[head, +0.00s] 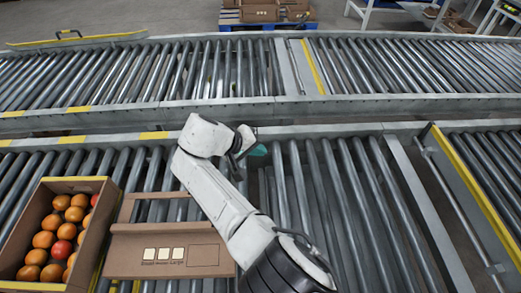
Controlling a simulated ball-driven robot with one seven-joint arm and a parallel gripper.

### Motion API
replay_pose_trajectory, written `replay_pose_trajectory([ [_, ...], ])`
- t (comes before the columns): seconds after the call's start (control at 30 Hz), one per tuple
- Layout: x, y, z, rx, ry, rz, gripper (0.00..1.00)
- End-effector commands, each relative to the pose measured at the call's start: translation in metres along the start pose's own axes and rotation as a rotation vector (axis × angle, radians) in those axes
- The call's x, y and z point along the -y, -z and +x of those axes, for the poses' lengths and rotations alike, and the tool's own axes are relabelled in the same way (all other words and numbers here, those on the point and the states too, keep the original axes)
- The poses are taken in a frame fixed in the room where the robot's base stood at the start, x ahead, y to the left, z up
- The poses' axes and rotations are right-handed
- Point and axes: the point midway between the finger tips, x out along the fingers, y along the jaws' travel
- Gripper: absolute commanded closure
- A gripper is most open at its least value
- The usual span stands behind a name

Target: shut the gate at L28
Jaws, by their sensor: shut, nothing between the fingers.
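No label reading L28 can be made out. A yellow-edged bar with a black handle (70,34) lies along the far side of the far conveyor at upper left; whether it is the gate I cannot tell. A yellow-edged frame (472,190) crosses the near conveyor at right, beside a narrow gap. A thinner yellow strip (313,68) crosses the far conveyor. My gripper (258,150) has teal fingertips, is shut and empty, and hangs over the near conveyor's far part, apart from these yellow-edged parts. My wrist partly hides it.
A carton of orange and red tomatoes (103,196) sits on the near rollers at left. A brown cardboard piece with pale squares (128,262) lies beside it. A blue pallet with boxes (268,27) stands behind. The rollers (340,190) right of my arm are clear.

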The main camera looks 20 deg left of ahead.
Motion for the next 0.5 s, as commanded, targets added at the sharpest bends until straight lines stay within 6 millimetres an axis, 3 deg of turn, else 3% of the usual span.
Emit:
replay_pose_trajectory([
  [0.13, 0.0093, -0.0013, 0.0082, 0.0, 0.001, 0.0, 1.0],
  [0.5, 0.0122, -0.0016, 0.0104, 0.0, 0.001, 0.0, 1.0],
])
